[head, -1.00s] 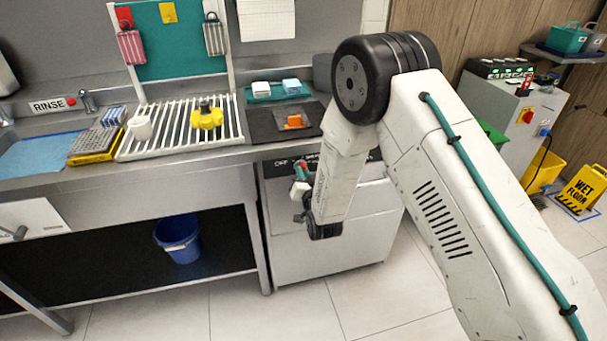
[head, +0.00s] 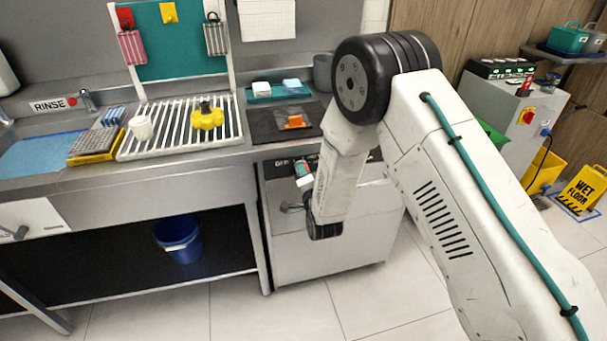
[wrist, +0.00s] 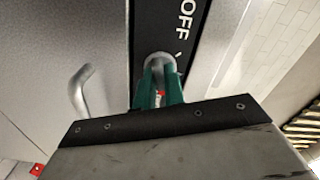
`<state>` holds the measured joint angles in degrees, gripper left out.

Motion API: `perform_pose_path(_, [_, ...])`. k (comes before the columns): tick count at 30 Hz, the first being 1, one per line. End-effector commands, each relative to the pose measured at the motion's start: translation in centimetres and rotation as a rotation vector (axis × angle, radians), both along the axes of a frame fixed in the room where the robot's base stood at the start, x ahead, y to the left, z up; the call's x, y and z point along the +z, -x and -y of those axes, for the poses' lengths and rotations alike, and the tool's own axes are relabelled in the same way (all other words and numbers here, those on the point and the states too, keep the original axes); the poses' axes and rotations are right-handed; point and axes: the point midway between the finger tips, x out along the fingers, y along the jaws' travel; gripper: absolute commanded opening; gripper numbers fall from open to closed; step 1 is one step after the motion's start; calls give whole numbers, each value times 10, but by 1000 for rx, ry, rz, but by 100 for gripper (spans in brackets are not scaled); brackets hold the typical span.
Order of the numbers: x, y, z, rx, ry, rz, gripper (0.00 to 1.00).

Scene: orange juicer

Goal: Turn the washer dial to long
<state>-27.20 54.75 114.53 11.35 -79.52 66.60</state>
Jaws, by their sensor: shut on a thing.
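The washer (head: 335,245) is the pale steel machine under the counter, with a dark control strip along its top. In the wrist view the grey round dial (wrist: 160,63) sits on that dark strip, beside the white word OFF. The teal fingers of my gripper (wrist: 158,88) are shut on the dial, one on each side. The dial's pointer and the other markings are hidden or too small to tell. In the head view my gripper (head: 302,162) is small and partly hidden behind my arm, in front of the strip.
The washer's door handle (wrist: 86,88) sticks out left of the dial in the wrist view. Above the washer is a counter with a white rack (head: 165,140) and a dark mat (head: 265,122). A blue bucket (head: 180,240) stands on the lower shelf at left.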

Motion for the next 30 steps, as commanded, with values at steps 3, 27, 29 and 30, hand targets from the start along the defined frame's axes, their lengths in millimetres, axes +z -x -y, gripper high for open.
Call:
perform_pose_path(3, [-1, 1, 0, 0, -50, -17, 0])
perform_pose_path(27, [-1, 1, 0, 0, -120, -38, 33])
perform_pose_path(29, [-1, 1, 0, -1, -121, -37, 33])
perform_pose_path(30, [-1, 0, 0, -1, -121, -37, 33])
